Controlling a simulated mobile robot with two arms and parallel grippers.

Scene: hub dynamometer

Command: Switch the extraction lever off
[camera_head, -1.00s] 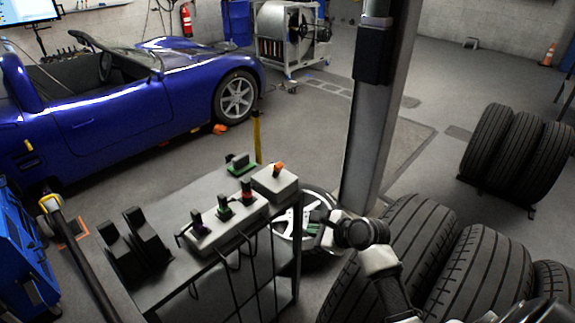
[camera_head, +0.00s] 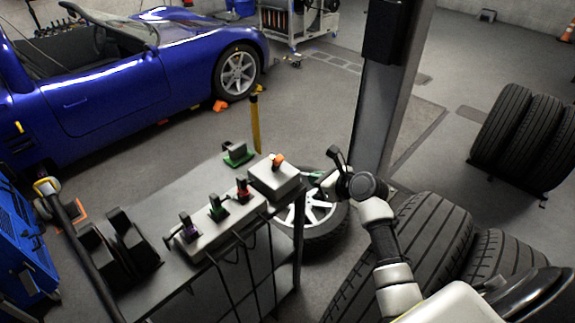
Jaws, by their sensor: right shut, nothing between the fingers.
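A grey control box (camera_head: 222,222) on the cart carries a purple-based lever (camera_head: 189,228), a green-based lever (camera_head: 217,208) and a red-based lever (camera_head: 243,190). Beside it, a separate grey box (camera_head: 272,180) has an orange lever (camera_head: 278,161) on top. I cannot read any label, so I cannot tell which one is the extraction lever. My right gripper (camera_head: 318,179) is shut and empty, just right of the orange-lever box. It appears apart from the levers. My left gripper is not in view.
The cart (camera_head: 180,285) also bears black pedals (camera_head: 130,240) and a small green-based block (camera_head: 237,154). A grey post (camera_head: 390,110), a wheel (camera_head: 325,222) and large tires (camera_head: 415,250) stand close to my right arm. A blue car (camera_head: 110,85) is behind the cart.

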